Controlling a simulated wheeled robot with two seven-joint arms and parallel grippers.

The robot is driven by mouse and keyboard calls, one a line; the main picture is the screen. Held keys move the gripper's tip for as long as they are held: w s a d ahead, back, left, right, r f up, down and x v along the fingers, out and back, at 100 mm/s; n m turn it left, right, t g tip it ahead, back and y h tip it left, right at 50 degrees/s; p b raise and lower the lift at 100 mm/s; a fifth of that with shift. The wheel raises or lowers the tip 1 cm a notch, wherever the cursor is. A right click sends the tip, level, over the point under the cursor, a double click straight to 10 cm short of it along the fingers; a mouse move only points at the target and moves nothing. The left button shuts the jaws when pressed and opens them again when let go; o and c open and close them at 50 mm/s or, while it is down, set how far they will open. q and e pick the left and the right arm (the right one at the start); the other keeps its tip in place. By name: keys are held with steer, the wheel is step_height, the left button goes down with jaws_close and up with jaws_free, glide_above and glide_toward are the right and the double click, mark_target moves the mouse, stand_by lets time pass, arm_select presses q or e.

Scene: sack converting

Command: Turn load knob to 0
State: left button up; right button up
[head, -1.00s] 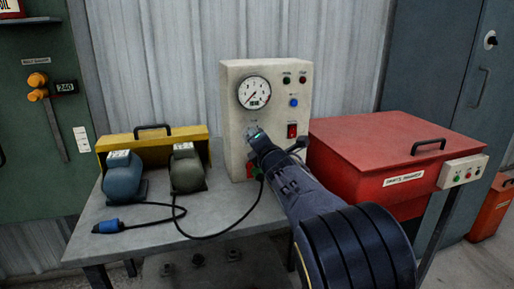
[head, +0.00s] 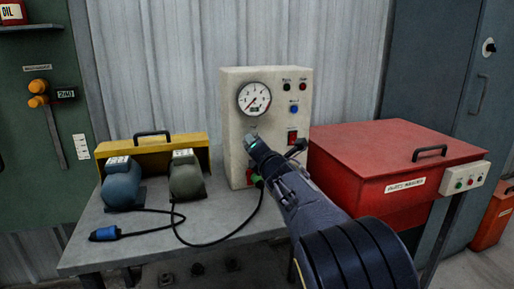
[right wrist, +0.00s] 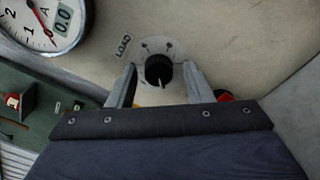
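The load knob (right wrist: 157,69) is a small black knob with a pale pointer mark, on a cream panel below the word LOAD. In the right wrist view the pointer mark aims toward the bottom of the picture. My right gripper (right wrist: 160,72) is open, with one finger on each side of the knob and a visible gap to each. The round gauge (head: 254,98) above has a red needle at its lower left; its display reads 0.0 in the right wrist view (right wrist: 63,19). In the head view my right gripper (head: 250,143) hides the knob. My left gripper is out of view.
The cream control box (head: 232,130) carries small buttons and a red switch (head: 292,137) right of the knob. Two motors (head: 122,184) and a cable with a blue plug (head: 106,233) lie on the grey table (head: 150,245). A red bin (head: 385,150) stands at the right.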

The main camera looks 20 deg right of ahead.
steer(key=shift+s, duration=0.5)
steer(key=s, duration=0.6)
steer(key=shift+s+d+b, duration=0.15)
steer(key=shift+s+b, duration=0.15)
steer(key=shift+s, duration=0.1)
